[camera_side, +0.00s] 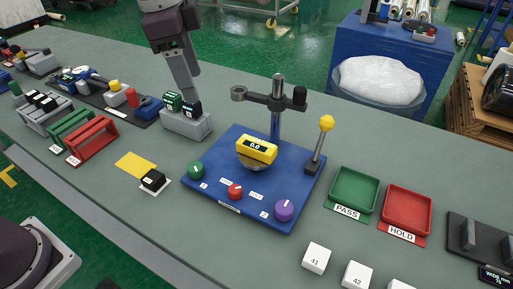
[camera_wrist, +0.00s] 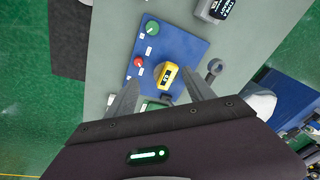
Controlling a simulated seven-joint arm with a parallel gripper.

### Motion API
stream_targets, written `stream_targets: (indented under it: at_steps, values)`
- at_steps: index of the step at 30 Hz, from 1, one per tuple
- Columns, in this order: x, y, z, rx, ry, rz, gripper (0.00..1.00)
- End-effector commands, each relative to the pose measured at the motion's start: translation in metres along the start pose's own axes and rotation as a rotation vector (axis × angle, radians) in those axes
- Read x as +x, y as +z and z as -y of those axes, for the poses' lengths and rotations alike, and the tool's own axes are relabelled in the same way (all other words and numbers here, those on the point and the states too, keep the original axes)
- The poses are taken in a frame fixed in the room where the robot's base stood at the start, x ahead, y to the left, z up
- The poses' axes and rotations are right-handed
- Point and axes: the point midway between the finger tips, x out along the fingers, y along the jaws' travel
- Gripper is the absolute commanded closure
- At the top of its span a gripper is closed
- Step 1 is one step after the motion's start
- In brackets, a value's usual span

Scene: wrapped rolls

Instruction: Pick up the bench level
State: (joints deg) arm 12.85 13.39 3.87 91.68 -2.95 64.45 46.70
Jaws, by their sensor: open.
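The bench level is a small yellow block with a dark display reading about 0.0. In the side view the bench level (camera_side: 257,151) sits on a round metal seat on the blue test board (camera_side: 228,196), in front of the post. In the wrist view the bench level (camera_wrist: 167,77) appears between and beyond my two grey fingers. My gripper (camera_side: 188,92) hangs above the bench, to the left of the level and apart from it. In the wrist view my gripper (camera_wrist: 161,76) has its fingers spread, with nothing held.
A post with a ring arm (camera_side: 270,98) and a yellow-knobbed lever (camera_side: 325,124) rise beside the level. Knobs line the board's front. A green tray (camera_side: 354,190) and red tray (camera_side: 407,207) stand right. A grey holder (camera_side: 187,125) stands below my gripper.

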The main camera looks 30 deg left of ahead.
Motion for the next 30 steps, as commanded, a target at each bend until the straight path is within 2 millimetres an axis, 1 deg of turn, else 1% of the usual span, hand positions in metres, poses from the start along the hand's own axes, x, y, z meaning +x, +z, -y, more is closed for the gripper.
stream_targets:
  at_steps: [1,2,3,6,9,12,17,21,24,26,30]
  values:
    - [0.029,-0.025,0.009,0.115,0.035,0.032,0.38]
    - [0.045,-0.039,0.013,0.190,0.052,0.046,0.38]
    - [0.067,-0.055,0.017,0.283,0.074,0.063,0.38]
    - [0.114,-0.082,0.018,0.469,0.118,0.094,0.38]
    - [0.142,-0.095,0.015,0.578,0.145,0.109,0.38]
    - [0.156,-0.098,0.014,0.615,0.155,0.113,0.38]
    - [0.178,-0.095,0.011,0.616,0.156,0.115,0.38]
    - [0.205,-0.091,0.007,0.615,0.156,0.115,0.38]
    - [0.217,-0.089,0.006,0.614,0.154,0.114,0.38]
    - [0.221,-0.088,0.006,0.614,0.153,0.113,0.38]
    - [0.221,-0.088,0.006,0.614,0.152,0.112,0.38]
